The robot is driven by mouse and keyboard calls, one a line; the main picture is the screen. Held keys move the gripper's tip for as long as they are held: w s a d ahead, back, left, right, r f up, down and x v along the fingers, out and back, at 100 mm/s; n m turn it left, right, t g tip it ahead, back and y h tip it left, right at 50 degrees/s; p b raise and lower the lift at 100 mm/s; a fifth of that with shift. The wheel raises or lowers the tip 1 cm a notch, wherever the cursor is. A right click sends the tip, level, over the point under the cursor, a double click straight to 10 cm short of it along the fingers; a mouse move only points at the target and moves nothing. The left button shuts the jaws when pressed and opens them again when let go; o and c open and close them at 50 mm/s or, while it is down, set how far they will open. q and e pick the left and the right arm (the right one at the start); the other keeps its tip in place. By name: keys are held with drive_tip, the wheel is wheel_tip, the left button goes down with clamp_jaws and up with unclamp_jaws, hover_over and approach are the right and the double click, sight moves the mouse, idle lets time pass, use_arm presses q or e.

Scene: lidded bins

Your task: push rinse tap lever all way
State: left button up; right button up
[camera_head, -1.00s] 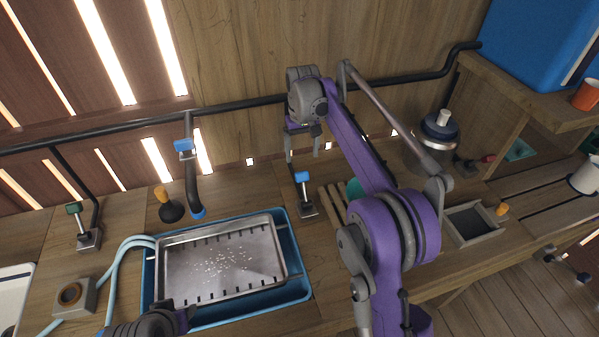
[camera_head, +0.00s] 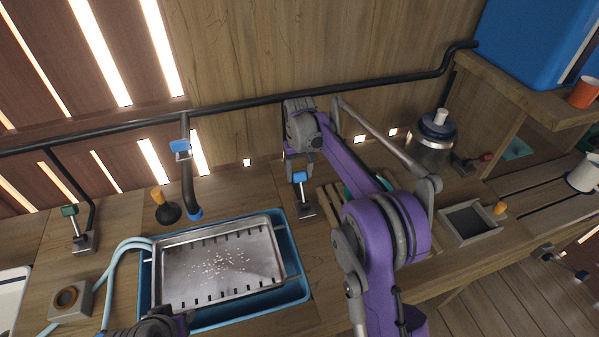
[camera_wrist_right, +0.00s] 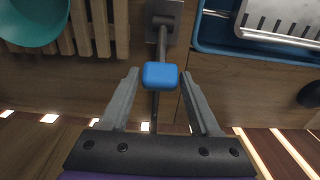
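The tap lever with a blue knob (camera_head: 299,177) stands upright on a grey base on the counter, just right of the blue basin. In the right wrist view, the blue knob (camera_wrist_right: 160,75) shows between the fingertips. My right gripper (camera_head: 301,165) is at the knob, with its fingers apart; in the wrist view the open fingers (camera_wrist_right: 160,88) flank the knob with gaps on both sides. Whether they touch it cannot be told. A black spout with a blue tip (camera_head: 194,212) hangs above the basin. My left gripper (camera_head: 178,322) shows only partly at the bottom edge.
A metal tray (camera_head: 222,290) with small white grains sits in the blue basin (camera_head: 301,290). A green-knobbed lever (camera_head: 69,211) stands at left and a plunger (camera_head: 168,213) behind the basin. A wooden slatted rack (camera_head: 333,207) is right of the lever. A dark pipe (camera_head: 240,106) runs along the wall.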

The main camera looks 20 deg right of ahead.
clamp_jaws()
use_arm(q)
drive_tip(key=shift+f, duration=0.15)
use_arm(e)
drive_tip(key=shift+s, duration=0.1)
drive_tip(key=shift+s+r+t+b, duration=0.2)
drive_tip(key=shift+s+t+b, duration=0.2)
drive_tip(key=shift+s+t, duration=0.2)
drive_tip(key=shift+s+r+t+b, duration=0.15)
drive_tip(key=shift+s+t+b, duration=0.2)
drive_tip(key=shift+s+t, duration=0.2)
use_arm(q)
drive_tip(key=f+b, duration=0.1)
drive_tip(key=f, duration=0.1)
drive_tip(key=s+f+b, duration=0.1)
drive_tip(key=f, duration=0.1)
drive_tip(key=s+f+b, duration=0.1)
drive_tip(key=f, duration=0.1)
drive_tip(key=shift+s+f+g+b, duration=0.2)
drive_tip(key=shift+f+g+b, duration=0.1)
drive_tip(key=shift+f+b, duration=1.1)
drive_tip(key=shift+b, duration=0.1)
use_arm(e)
drive_tip(key=s+f+t, duration=0.1)
drive_tip(key=s+t, duration=0.8)
drive_tip(key=shift+s+d+f+t, duration=0.2)
drive_tip(key=shift+s+f+t, duration=0.15)
drive_tip(key=shift+s+f, duration=0.05)
